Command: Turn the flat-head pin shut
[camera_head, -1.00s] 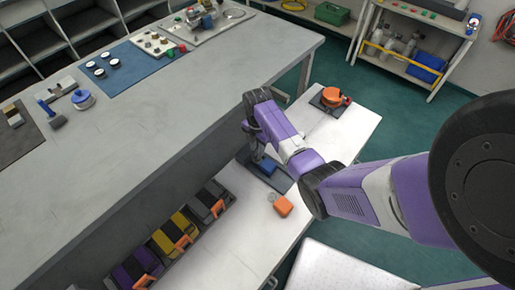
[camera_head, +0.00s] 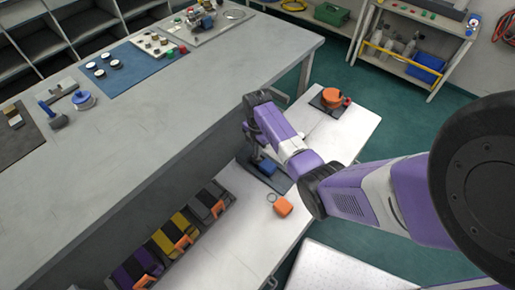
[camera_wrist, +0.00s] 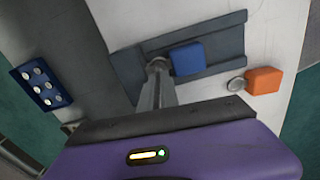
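My gripper (camera_wrist: 160,72) points down at a dark grey plate (camera_wrist: 218,78) on the low white bench. In the wrist view its fingers look close together, their tips at a small round grey piece, perhaps the flat-head pin (camera_wrist: 157,63). The fingers partly cover it, so I cannot tell whether they grip it or only surround it. A blue block (camera_wrist: 187,58) sits on the plate just right of the fingertips. In the head view the blue block (camera_head: 266,168) shows below my wrist, and the pin is hidden or too small to tell.
An orange block (camera_head: 283,206) with a small ring lies in front of the plate. An orange round fitting (camera_head: 331,97) stands farther back on the bench. The high grey worktop (camera_head: 190,120) rises close on the left, with several coloured cases (camera_head: 166,244) below its edge.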

